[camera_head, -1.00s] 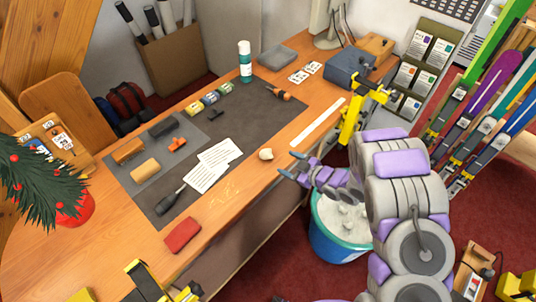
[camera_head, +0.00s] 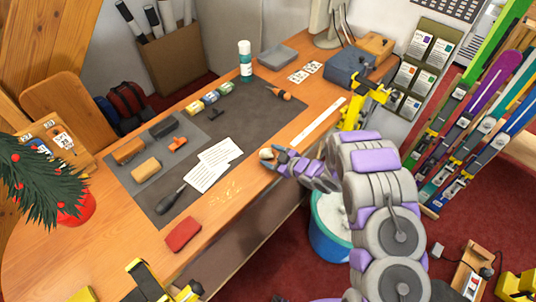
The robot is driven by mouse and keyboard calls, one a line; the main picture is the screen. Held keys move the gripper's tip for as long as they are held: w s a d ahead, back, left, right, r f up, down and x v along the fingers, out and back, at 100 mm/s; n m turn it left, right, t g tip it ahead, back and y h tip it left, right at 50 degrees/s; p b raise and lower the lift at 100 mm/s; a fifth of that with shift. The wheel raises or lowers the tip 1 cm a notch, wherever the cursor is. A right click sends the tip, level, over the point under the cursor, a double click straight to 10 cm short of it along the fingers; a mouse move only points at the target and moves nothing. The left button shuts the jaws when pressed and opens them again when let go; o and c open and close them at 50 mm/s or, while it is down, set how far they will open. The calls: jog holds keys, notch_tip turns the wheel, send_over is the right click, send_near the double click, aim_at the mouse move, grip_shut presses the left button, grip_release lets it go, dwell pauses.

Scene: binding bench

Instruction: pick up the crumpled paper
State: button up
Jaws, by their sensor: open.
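The crumpled paper (camera_head: 266,154) is a small cream-coloured ball on the wooden bench, just off the right edge of the dark mat and right of the white printed sheets. My gripper (camera_head: 270,158) reaches in from the right at bench height. Its fingers are open, with the paper at or between the fingertips. Part of the paper is hidden by the fingers. I cannot tell whether they touch it.
White printed sheets (camera_head: 220,152) and a dark-handled tool (camera_head: 170,202) lie on the mat to the left. A white ruler strip (camera_head: 318,125) lies behind the gripper. A red block (camera_head: 183,233) sits near the front edge.

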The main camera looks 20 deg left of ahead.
jog(key=c, duration=0.8)
jog(key=shift+r, duration=0.15)
